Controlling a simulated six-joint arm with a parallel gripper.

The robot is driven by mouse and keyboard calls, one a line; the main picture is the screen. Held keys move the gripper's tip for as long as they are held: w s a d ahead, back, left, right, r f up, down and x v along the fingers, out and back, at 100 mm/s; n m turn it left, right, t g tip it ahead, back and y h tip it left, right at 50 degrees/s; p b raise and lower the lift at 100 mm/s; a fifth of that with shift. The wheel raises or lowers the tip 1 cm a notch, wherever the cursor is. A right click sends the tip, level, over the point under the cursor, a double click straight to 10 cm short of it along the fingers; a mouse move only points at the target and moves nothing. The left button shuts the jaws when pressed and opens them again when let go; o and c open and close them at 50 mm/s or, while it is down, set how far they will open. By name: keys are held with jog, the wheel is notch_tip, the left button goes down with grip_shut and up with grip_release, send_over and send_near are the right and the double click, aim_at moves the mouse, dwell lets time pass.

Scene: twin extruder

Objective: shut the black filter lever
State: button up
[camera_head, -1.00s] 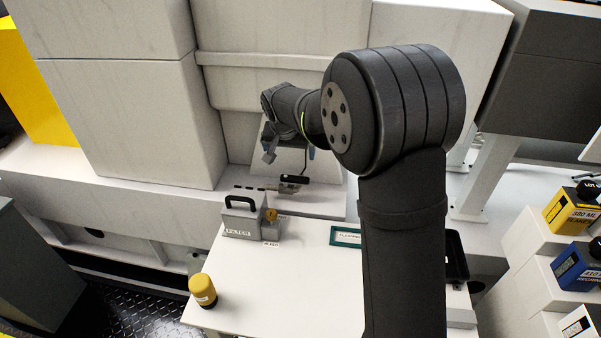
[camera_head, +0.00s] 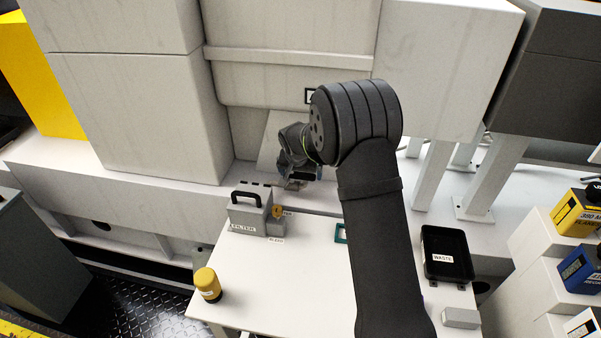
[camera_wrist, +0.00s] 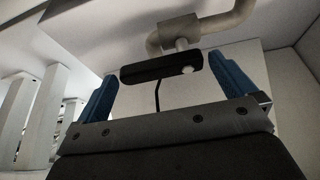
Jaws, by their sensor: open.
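A black bar-shaped lever (camera_wrist: 160,68) shows in the wrist view, in front of a pale grey bent pipe. A round, light spot is at its right end. My gripper (camera_wrist: 166,88) is open, with one blue finger to each side of the bar; the bar lies between or just beyond the fingertips, and I cannot tell whether they touch. In the head view my gripper (camera_head: 297,178) is low at the machine's front ledge, behind the filter box, and hides the lever there.
A grey box labelled FILTER (camera_head: 246,215) with a black carry handle stands on the white table (camera_head: 275,295), left of my gripper. A yellow-capped container (camera_head: 207,285) is at the table's left edge. A black waste tray (camera_head: 446,255) lies to the right. The table's middle is clear.

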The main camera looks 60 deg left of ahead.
jog(key=shift+c, duration=0.2)
jog(key=c, duration=1.1)
jog(key=shift+s+m, duration=0.1)
jog(key=shift+m, duration=0.2)
jog(key=m, duration=0.1)
jog(key=s+m+t+h, duration=0.1)
jog(key=m, duration=0.1)
jog(key=shift+d, duration=0.1)
jog(key=s+m+h, duration=0.1)
jog(key=m, duration=0.3)
jog(key=s+a+m+h, duration=0.1)
jog(key=m+h, duration=0.1)
jog(key=m, duration=0.3)
jog(key=s+m+g+h, duration=0.1)
jog(key=m+h, duration=0.1)
jog(key=m, duration=0.3)
jog(key=shift+a, duration=0.3)
jog(key=shift+s+m, duration=0.1)
jog(key=shift+m, duration=0.2)
